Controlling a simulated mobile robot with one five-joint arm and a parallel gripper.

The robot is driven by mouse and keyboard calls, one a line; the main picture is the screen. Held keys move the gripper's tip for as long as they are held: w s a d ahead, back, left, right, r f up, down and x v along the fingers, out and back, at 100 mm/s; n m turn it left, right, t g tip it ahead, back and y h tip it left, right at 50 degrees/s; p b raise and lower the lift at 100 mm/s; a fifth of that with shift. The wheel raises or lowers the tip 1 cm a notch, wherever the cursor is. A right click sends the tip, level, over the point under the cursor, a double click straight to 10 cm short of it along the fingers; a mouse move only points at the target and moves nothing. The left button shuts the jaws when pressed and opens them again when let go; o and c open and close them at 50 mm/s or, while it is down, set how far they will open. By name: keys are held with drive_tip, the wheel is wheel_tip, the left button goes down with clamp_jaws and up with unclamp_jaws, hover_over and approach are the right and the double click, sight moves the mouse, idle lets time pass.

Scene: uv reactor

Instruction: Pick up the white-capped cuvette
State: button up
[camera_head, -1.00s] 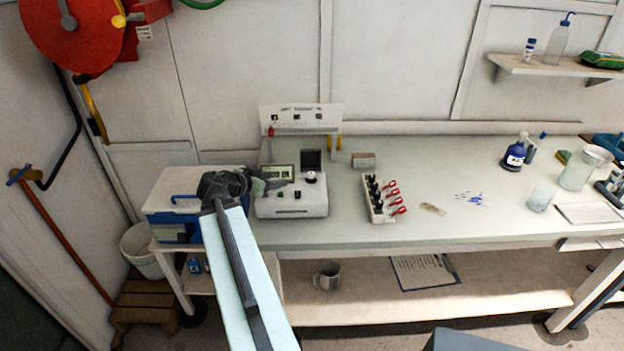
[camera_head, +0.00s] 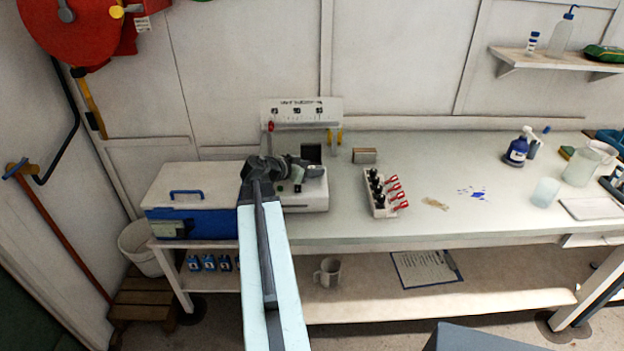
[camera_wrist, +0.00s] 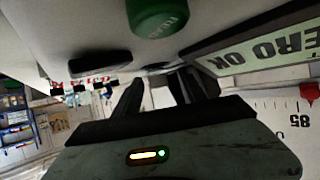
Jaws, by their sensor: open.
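My gripper (camera_head: 298,164) is open over the white instrument (camera_head: 306,195) on the bench, covering much of its top. In the wrist view its dark fingers (camera_wrist: 157,92) are apart with nothing seen between them. The instrument's display (camera_wrist: 262,50) reads "ZERO OK", and a green button (camera_wrist: 158,14) is close by. A small white-topped round piece (camera_head: 316,172) shows on the instrument, just right of my gripper. I cannot tell whether it is the white-capped cuvette.
A blue-and-white cool box (camera_head: 190,208) stands left of my arm. A small box (camera_head: 364,155) sits behind the rack. A mug (camera_head: 328,272) stands on the lower shelf.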

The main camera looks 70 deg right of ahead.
sight(311, 167)
drive_tip(key=shift+d, duration=0.15)
clamp_jaws()
wheel_tip(311, 167, up, 10)
drive_tip(key=p, duration=1)
drive_tip(key=shift+r, duration=0.1)
